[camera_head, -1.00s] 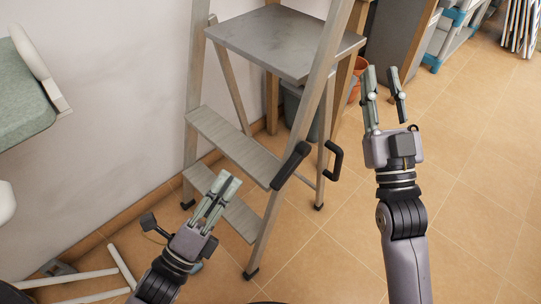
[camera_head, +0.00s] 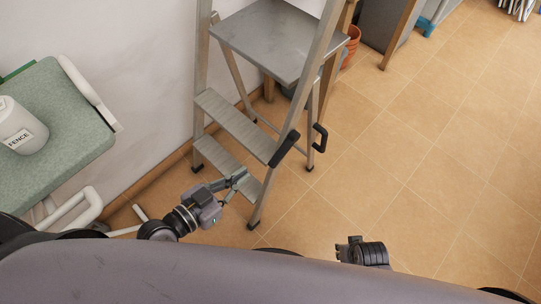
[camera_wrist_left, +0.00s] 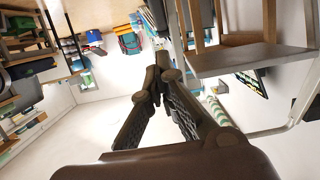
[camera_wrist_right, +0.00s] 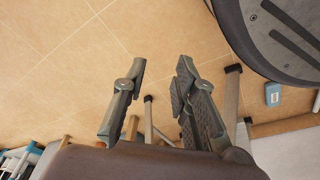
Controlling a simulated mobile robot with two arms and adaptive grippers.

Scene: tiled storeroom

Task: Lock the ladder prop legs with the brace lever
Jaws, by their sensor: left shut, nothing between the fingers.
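The metal step ladder (camera_head: 236,122) stands upright by the wall, with a grey platform (camera_head: 270,43) on top. A black grip (camera_head: 285,148) sits on its front rail. A black looped handle (camera_head: 320,138) is on the prop leg behind it; I cannot tell which is the brace lever. My left gripper (camera_head: 238,180) is shut and empty, in front of the lower step and below the black grip. Its closed fingers show in the left wrist view (camera_wrist_left: 156,78).
A green padded seat (camera_head: 75,125) bearing a white canister (camera_head: 20,128) is at the left, with white tubing (camera_head: 78,212) below. An orange pot (camera_head: 351,40) stands behind the ladder. My body fills the bottom edge.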

